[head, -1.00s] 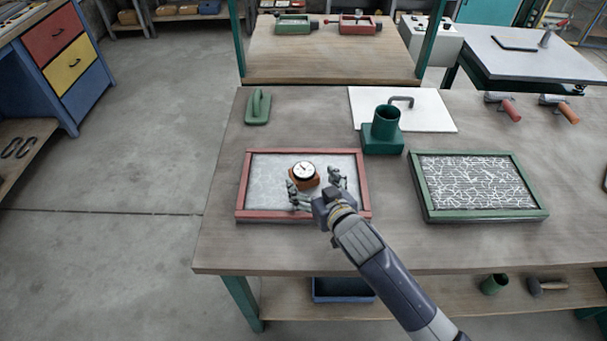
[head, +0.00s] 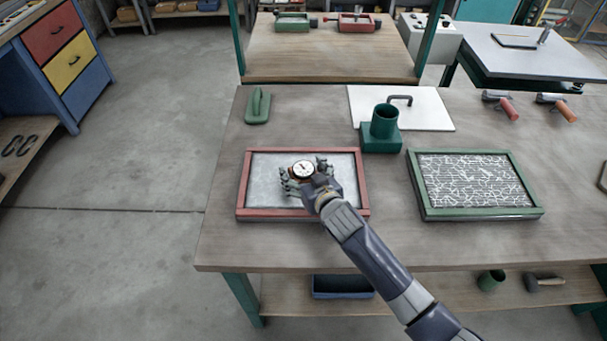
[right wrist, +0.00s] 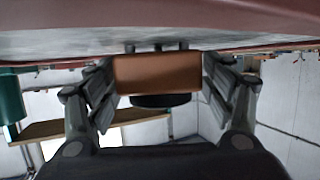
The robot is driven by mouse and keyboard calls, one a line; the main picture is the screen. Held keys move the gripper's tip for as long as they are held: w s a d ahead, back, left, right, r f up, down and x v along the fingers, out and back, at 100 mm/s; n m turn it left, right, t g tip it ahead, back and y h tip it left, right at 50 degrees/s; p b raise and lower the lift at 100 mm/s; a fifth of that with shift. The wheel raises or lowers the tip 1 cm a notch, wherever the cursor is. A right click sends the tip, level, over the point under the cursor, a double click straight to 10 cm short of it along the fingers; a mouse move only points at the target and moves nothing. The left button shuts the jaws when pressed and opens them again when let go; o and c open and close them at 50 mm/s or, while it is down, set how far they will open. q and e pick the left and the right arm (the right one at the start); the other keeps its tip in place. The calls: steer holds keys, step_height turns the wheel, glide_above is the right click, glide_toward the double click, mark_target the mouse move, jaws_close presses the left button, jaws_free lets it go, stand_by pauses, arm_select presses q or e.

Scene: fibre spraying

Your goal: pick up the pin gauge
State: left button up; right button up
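The pin gauge (head: 303,169) has a round white dial on an orange-brown block. It sits on the grey sheet in the red-framed tray (head: 241,190). My right gripper (head: 305,175) is at the gauge, with its fingers on either side of it. In the right wrist view, the gauge's brown block (right wrist: 157,74) lies between the open fingers (right wrist: 160,85), with narrow gaps at its sides. Short pins show between the block and the grey sheet. My left gripper is not in view.
A green-framed tray (head: 412,172) with white fibres lies to the right. Behind stand a green cylinder on a block (head: 383,125), a white board with a handle (head: 440,113) and a green float (head: 258,106). The table's front left is clear.

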steer(key=c, duration=0.9)
steer(key=shift+c, duration=0.4)
steer(key=shift+r, duration=0.2)
